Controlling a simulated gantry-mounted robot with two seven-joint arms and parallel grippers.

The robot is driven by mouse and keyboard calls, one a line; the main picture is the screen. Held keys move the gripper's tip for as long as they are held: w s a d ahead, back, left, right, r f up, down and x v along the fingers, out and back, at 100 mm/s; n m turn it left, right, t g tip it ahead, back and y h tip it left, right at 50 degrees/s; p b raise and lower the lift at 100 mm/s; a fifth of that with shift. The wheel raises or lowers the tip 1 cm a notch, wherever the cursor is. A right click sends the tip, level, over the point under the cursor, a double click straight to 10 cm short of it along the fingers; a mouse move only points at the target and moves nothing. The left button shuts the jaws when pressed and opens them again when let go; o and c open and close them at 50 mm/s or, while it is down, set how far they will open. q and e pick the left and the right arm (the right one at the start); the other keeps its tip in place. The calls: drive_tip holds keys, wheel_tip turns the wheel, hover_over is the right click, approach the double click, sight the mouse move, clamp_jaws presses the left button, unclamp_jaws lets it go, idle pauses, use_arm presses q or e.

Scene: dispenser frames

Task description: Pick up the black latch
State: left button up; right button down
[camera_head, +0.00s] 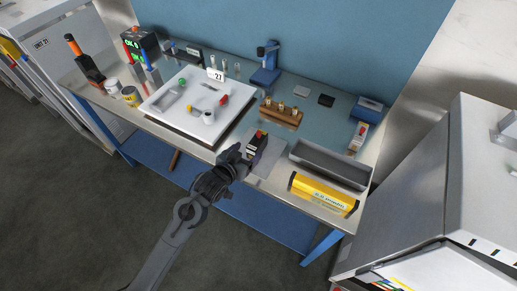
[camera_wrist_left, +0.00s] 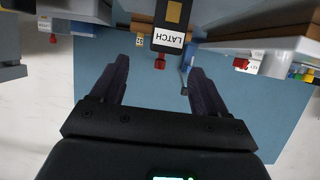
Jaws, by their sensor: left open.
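The black latch (camera_head: 260,142) stands near the front edge of the workbench, with a red part on top. In the left wrist view the latch (camera_wrist_left: 173,14) hangs in from the top edge. It carries a white "LATCH" label, a yellow patch and a red knob. My left gripper (camera_head: 243,153) is beside the latch, on its near side. In the left wrist view my left gripper (camera_wrist_left: 158,72) is open, with nothing between its fingers. The latch lies ahead of the fingertips, roughly in line with the gap. My right gripper is not in view.
A white tray (camera_head: 160,102) with small parts is left of the latch. A wooden holder (camera_head: 292,119) stands behind it. A grey trough (camera_head: 330,165) and a yellow case (camera_head: 323,196) are to the right. A grey cabinet (camera_head: 440,190) stands at the right.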

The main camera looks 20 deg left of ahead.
sight(257, 140)
use_arm(q)
drive_tip(key=x, duration=0.8)
drive_tip(key=shift+a+b, duration=0.3)
drive_tip(key=shift+b, duration=0.05)
drive_tip(key=shift+w+d+f, duration=0.15)
drive_tip(key=shift+w+f, duration=0.05)
drive_tip(key=shift+w, duration=0.4)
drive_tip(key=c, duration=1.1)
clamp_jaws()
drive_tip(key=shift+r, duration=0.2)
